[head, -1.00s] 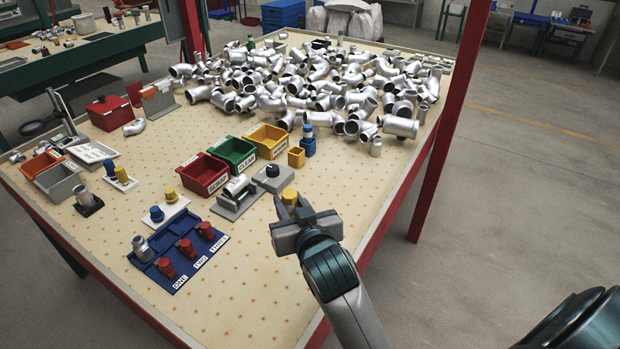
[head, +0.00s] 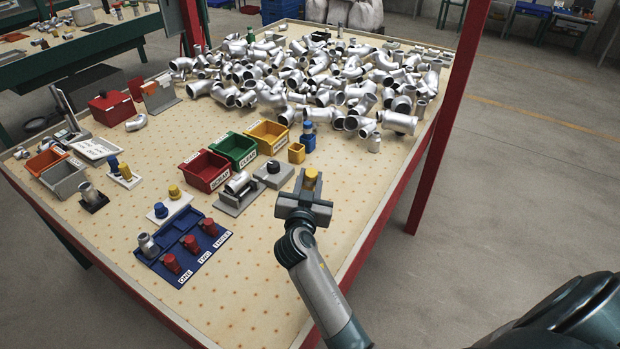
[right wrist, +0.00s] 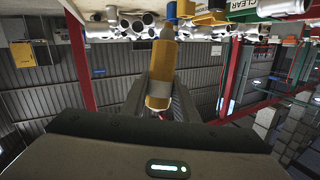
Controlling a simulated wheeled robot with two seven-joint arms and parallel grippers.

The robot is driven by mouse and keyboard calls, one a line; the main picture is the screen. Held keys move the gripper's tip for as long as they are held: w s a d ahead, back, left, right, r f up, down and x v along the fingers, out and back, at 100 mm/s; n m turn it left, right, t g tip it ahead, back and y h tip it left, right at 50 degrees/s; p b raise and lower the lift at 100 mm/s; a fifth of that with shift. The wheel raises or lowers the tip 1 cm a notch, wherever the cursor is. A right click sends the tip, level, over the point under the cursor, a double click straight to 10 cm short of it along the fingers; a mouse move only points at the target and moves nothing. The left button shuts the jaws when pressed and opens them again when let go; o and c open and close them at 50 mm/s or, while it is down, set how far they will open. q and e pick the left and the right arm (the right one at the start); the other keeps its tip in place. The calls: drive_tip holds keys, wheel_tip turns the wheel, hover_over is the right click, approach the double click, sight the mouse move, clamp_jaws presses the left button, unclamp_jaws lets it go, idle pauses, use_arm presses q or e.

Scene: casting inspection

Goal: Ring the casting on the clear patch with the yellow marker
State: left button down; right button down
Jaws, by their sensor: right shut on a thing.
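My right gripper (head: 304,192) is shut on the yellow marker (head: 311,179), above the front right part of the table. The marker also shows in the right wrist view (right wrist: 160,85), between the fingers, with a paler tip pointing away from the palm. A silver casting (head: 238,182) lies in a grey cradle (head: 236,203) to the left of the gripper, and the marker is apart from it. Another casting (head: 89,191) stands on a dark pad at the left. I cannot tell any ring mark or a clear patch at this size. My left gripper is not in view.
Red (head: 206,182), green (head: 252,160) and yellow (head: 288,139) bins stand behind the cradle. A blue tray (head: 206,257) with red-topped pieces is at the front left. A heap of silver castings (head: 300,80) fills the back. The front right tabletop is clear.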

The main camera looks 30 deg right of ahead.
drive_tip(key=shift+f, duration=0.1)
drive_tip(key=shift+f+b, duration=1.7)
drive_tip(key=shift+f, duration=1.2)
drive_tip(key=shift+f+b, duration=0.65)
drive_tip(key=shift+b, duration=0.1)
drive_tip(key=shift+s+d+f+b, duration=0.1)
drive_tip(key=shift+d+f+b, duration=0.25)
drive_tip(key=shift+b, duration=0.2)
idle(1.0)
idle(0.5)
drive_tip(key=shift+r, duration=0.1)
